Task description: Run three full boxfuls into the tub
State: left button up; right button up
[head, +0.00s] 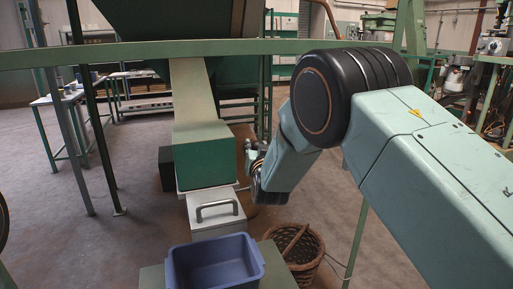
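A green hopper (180,20) fills the top, and a pale chute (195,95) runs down from it to a green block (207,160). Under the block, a pale grey box (217,226) with a metal bar handle (216,206) sticks out toward me. The blue tub (257,262) stands just in front of and below this box; the part of its inside that shows looks empty. My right gripper (251,160) is right of the green block, partly hidden by its own wrist. Its finger opening is too small to judge. My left gripper is out of view.
A wicker basket (314,250) stands right of the tub. A green rail (130,51) crosses in front of the hopper, with posts at the left. A dark box (166,168) is left of the green block. The floor at the left is open.

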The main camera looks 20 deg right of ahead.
grip_shut()
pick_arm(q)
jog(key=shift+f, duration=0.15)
pick_arm(e)
jog(key=shift+f, duration=0.1)
